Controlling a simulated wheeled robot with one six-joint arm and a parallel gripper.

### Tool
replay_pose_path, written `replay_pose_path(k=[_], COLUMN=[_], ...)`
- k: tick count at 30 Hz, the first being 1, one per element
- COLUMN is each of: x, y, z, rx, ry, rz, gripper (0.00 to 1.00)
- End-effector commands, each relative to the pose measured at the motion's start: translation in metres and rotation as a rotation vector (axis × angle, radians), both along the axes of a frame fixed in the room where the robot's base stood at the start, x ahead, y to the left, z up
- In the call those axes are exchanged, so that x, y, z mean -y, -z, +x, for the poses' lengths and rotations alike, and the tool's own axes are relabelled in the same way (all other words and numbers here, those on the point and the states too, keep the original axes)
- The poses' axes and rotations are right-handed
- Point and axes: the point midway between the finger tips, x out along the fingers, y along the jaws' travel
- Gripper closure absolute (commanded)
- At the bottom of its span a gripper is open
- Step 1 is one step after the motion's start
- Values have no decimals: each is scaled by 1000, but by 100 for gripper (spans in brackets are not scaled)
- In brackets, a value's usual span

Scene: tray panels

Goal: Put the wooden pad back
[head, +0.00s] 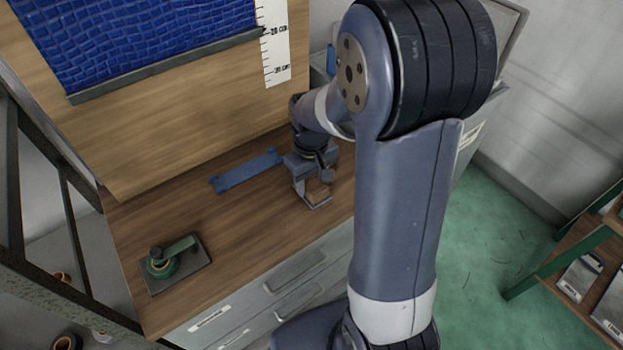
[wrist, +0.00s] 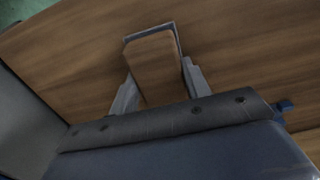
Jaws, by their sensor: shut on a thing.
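The wooden pad (wrist: 155,68) is a brown block between the two fingers of my gripper (wrist: 152,88) in the wrist view. My gripper is shut on it, with a finger along each side. In the head view my gripper (head: 316,196) is over the right part of the wooden bench top, and a small part of the pad (head: 318,190) shows between the fingers. Whether the pad touches the bench top or is held just above it, I cannot tell. A thin grey edge shows around the pad's far end in the wrist view.
A blue flat bar (head: 246,171) lies on the bench top (head: 225,225) left of my gripper. A green and black device on a dark plate (head: 180,276) stands at the front left. A wooden board with blue mesh (head: 150,40) rises behind. The bench middle is clear.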

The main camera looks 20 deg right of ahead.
Motion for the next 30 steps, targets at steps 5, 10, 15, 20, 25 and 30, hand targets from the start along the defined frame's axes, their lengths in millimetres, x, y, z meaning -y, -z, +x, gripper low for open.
replay_pose_path(k=[5, 10, 15, 20, 25, 30], x=[0, 0, 0, 0, 0, 0], y=[0, 1, 1, 1, -4, -30], z=[0, 0, 0, 0, 0, 1], rx=[1, 0, 0, 0, 2, 6], ry=[0, 0, 0, 0, 0, 0], rz=[0, 0, 0, 0, 0, 0], gripper=[73, 48, 34, 33, 33, 33])
